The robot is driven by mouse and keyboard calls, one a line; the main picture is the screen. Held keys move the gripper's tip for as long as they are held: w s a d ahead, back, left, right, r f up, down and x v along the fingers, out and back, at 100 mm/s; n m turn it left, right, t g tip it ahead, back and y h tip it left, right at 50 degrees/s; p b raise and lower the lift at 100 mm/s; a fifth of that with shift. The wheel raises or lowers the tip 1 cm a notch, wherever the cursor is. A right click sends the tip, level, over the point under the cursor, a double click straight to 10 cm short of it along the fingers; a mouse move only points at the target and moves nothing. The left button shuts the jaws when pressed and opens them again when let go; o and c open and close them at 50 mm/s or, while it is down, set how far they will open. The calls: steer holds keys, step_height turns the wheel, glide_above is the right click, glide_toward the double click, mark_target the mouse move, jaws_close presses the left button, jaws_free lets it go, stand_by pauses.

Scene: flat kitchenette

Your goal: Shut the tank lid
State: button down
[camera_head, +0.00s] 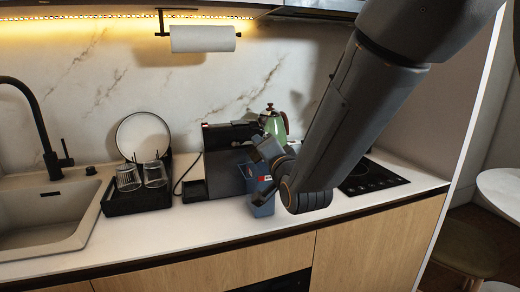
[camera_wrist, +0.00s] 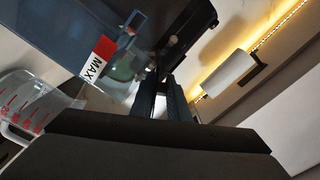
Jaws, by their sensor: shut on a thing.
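The translucent blue water tank (camera_head: 263,207) stands at the front right side of the dark coffee machine (camera_head: 224,172). In the wrist view the tank (camera_wrist: 62,30) fills the upper left, with a red and white MAX label. A dark piece (camera_wrist: 187,28), which looks like the tank lid, slants beside it. My gripper (camera_head: 262,150) is over the tank top. In the wrist view its fingers (camera_wrist: 165,90) are close together at the lower end of the dark piece, shut on what appears to be its edge. The exact contact and lid angle are hard to see.
A measuring jug with red marks (camera_wrist: 30,105) is close at left in the wrist view. A paper towel roll (camera_head: 203,39) hangs above.

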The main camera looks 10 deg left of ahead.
stand_by(0.5)
steer(key=c, duration=1.8)
jaws_free()
steer(key=shift+o, duration=0.2)
steer(key=shift+f, duration=0.15)
